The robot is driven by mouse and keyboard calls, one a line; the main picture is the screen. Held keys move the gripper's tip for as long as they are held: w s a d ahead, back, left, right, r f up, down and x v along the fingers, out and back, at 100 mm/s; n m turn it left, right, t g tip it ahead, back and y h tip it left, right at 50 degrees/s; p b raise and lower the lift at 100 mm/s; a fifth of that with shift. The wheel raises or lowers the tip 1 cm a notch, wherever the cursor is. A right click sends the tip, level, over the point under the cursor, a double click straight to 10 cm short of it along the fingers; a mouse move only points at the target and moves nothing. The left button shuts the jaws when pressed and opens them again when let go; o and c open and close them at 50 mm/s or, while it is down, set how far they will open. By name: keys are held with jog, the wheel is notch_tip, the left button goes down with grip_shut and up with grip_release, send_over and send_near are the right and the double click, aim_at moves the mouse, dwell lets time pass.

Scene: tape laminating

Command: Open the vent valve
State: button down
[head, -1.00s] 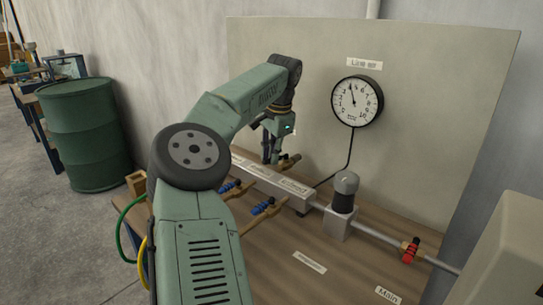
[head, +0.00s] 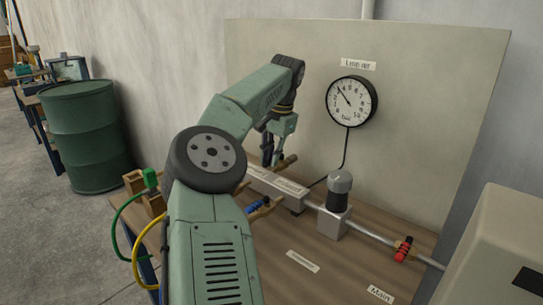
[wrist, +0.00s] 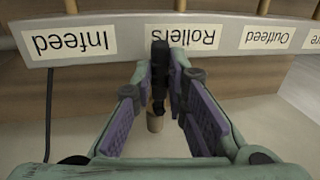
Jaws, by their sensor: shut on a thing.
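The vent valve appears as a brass fitting (head: 287,161) behind the grey manifold; any label on it is hidden. In the wrist view its black lever (wrist: 160,72) stands between my fingers, with a brass end (wrist: 155,122) below it. My gripper (head: 268,158) points down behind the manifold, shut on the black lever. The fingers and arm hide part of the valve in the head view. The line air gauge (head: 351,102) on the back panel has its needle pointing up and left.
The manifold (wrist: 120,47) carries Infeed, Rollers and Outfeed labels, upside down in the wrist view. A blue-banded outlet (head: 258,206) sticks out in front. A regulator (head: 338,198) and a red-marked main valve (head: 403,248) stand right. A wooden block with a green plug (head: 150,178) is left.

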jog(key=c, duration=1.6)
grip_release()
jog(key=shift+r, duration=0.15)
jog(key=shift+s+d+r, duration=0.25)
jog(key=shift+d+r, duration=0.05)
jog(key=shift+r, duration=1.6)
jog(key=shift+s+d+r, duration=0.3)
jog(key=shift+r, duration=1.65)
jog(key=shift+s+d+r, duration=0.25)
jog(key=shift+d+r, duration=0.05)
jog(key=shift+r, duration=1.6)
